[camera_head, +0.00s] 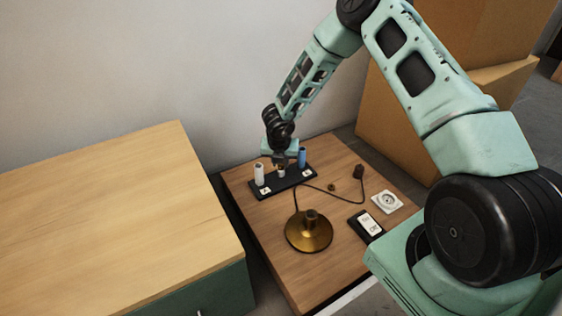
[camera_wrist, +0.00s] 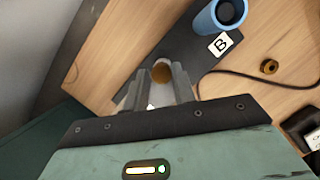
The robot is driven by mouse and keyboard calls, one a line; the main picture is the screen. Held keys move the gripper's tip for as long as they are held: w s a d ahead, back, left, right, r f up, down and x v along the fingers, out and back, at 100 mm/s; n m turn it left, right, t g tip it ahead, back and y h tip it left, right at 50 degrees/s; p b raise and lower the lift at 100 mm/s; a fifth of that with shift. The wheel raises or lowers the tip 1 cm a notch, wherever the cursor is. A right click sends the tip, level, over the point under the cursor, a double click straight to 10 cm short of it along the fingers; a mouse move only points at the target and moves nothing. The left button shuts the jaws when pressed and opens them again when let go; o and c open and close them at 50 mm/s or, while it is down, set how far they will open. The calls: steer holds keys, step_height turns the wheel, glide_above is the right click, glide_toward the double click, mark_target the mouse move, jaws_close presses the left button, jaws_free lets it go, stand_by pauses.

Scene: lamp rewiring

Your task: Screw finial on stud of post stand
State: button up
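The post stand is a black strip (camera_head: 287,187) at the back of the small table, also in the wrist view (camera_wrist: 203,60). A white post (camera_head: 259,175) stands at its left end and a blue post (camera_head: 302,157) at its right, also in the wrist view (camera_wrist: 229,12). A short pale post (camera_head: 281,173) is between them, below my gripper (camera_head: 279,163). In the wrist view, a round brass-brown finial (camera_wrist: 161,72) sits between the fingertips of my gripper (camera_wrist: 159,78), which look closed on it. The stud is hidden; I cannot tell whether the finial touches it.
A brass lamp base (camera_head: 309,236) stands in front, its dark cord running to a dark brown piece (camera_head: 358,171). A larger wooden cabinet (camera_head: 110,220) stands left.

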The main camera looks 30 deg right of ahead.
steer(key=o, duration=0.3)
steer(key=p+v, duration=1)
steer(key=v, duration=0.7)
steer(key=shift+r, duration=0.25)
